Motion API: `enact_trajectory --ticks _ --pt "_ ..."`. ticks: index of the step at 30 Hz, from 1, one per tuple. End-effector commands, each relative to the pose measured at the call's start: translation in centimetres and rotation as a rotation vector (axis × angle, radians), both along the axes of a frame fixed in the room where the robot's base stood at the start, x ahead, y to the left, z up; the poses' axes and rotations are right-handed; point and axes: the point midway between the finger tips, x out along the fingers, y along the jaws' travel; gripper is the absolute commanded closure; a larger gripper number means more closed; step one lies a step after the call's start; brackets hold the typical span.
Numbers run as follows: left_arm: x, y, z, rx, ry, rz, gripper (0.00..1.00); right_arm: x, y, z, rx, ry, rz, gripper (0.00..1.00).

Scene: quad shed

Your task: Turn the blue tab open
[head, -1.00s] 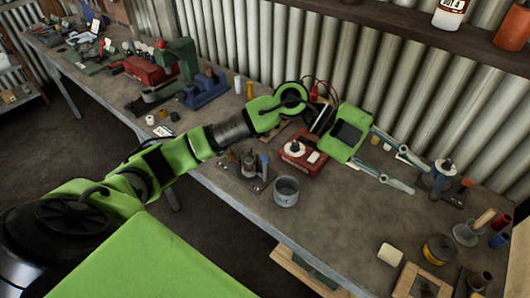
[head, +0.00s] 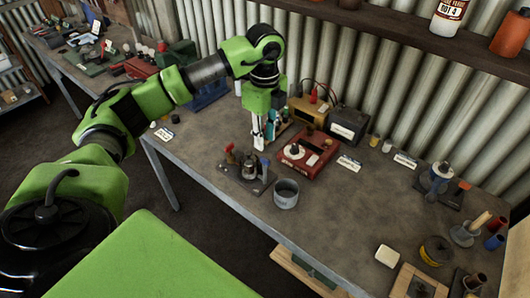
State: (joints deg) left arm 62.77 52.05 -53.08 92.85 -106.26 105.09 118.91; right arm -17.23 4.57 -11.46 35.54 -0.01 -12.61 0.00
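A small dark board (head: 243,180) on the workbench carries a metal fitting (head: 249,166), with a red tab (head: 229,154) on its left and a blue tab (head: 264,167) on its right. The blue tab stands upright. My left gripper (head: 261,145) points down just above and behind the blue tab, seemingly apart from it. Its fingers are seen nearly edge-on, so its opening is unclear. My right gripper is out of view.
A red box (head: 307,160) with a white knob is right of the board. A grey metal cup (head: 286,194) stands in front of it. A black battery-like box (head: 347,126) and a tan box (head: 307,111) stand behind.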

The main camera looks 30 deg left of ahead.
Motion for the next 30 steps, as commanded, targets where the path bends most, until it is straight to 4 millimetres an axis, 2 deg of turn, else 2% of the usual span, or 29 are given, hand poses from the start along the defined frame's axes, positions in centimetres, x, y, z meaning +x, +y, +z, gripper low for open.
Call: enact_trajectory --ticks 1,6,12,17,24,25,27,28,30 --pt "-0.2 0.0 -0.9 0.000 0.007 0.000 0.76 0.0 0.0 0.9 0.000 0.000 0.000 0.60" --pt "-0.1 0.0 -4.3 -0.001 0.005 -0.001 0.76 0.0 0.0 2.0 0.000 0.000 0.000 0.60" --pt "0.0 -0.1 -7.1 -0.003 0.000 -0.002 0.76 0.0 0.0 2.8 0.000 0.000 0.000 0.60" --pt "0.0 -0.1 -8.0 -0.003 -0.001 -0.002 0.76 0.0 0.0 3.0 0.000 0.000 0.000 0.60" --pt "0.0 -0.1 -8.1 -0.003 -0.002 -0.002 0.76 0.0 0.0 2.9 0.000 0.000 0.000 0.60" --pt "0.0 -0.1 -8.1 -0.003 -0.002 -0.002 0.78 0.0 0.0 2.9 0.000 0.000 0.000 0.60" --pt "0.0 -0.1 -8.1 -0.003 -0.002 -0.002 0.96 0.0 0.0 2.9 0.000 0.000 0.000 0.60" --pt "0.0 -0.1 -8.1 -0.003 -0.002 -0.002 1.00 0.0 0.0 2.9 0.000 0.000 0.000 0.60" --pt "0.0 -0.1 -8.1 -0.003 -0.002 -0.002 1.00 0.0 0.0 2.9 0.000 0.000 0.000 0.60"
